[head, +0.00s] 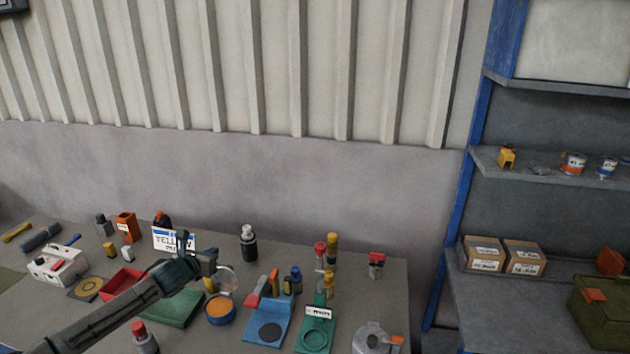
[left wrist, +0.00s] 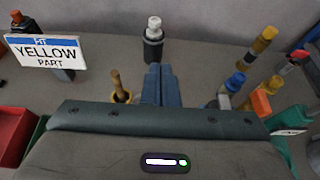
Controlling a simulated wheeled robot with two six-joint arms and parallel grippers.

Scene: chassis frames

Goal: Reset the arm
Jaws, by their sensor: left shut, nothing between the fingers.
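My left arm comes in from the lower left in the head view. Its gripper (head: 207,262) is above the table, in front of a sign reading "YELLOW" and near a blue round container. In the left wrist view the two fingers (left wrist: 161,85) are together, shut with nothing between them. They point toward a black bottle with a white cap (left wrist: 153,40), which stands apart from them. The bottle also shows in the head view (head: 248,243). My right gripper is not in view.
A blue-framed shelf with boxes (head: 483,253) stands at the right.

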